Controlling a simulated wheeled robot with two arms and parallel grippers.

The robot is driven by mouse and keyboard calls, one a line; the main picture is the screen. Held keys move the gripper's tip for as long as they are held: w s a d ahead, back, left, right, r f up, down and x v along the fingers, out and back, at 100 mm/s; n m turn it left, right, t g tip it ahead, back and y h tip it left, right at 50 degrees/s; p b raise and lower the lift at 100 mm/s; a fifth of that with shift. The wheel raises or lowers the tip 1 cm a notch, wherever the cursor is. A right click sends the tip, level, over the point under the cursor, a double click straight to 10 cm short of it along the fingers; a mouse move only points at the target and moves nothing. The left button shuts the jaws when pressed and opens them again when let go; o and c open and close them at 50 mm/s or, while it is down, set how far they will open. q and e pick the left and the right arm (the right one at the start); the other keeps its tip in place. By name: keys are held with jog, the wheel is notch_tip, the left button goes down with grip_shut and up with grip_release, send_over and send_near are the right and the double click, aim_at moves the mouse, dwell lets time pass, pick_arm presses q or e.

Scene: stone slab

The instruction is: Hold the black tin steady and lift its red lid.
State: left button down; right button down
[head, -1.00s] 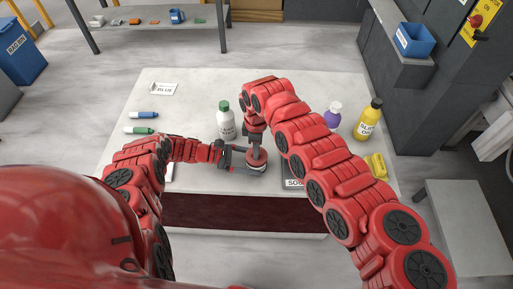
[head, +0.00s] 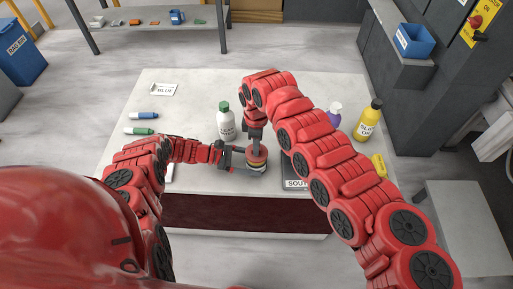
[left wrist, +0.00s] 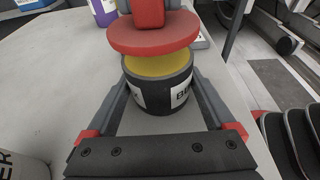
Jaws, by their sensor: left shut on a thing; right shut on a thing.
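The black tin (left wrist: 160,97) stands on the slab between the two fingers of my left gripper (left wrist: 160,105), which is shut on it. Its open top shows a yellow inside, and part of a white label faces the camera. The red lid (left wrist: 153,35) is just above the tin, apart from it and slightly offset, held from above by my right gripper (left wrist: 149,12). In the head view my left gripper (head: 250,160) reaches the tin (head: 257,168) from the left. My right gripper (head: 256,143) points down over it and hides part of the lid.
A white bottle with a green cap (head: 226,125) stands close behind my left gripper. A dark plate with a label (head: 296,184) lies right of the tin. A purple bottle (head: 333,117) and a yellow bottle (head: 368,122) stand farther right. Markers (head: 143,115) lie at left.

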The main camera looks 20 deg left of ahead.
jog(key=shift+r, duration=2.85)
pick_arm(q)
grip_release()
jog(key=v, duration=1.2)
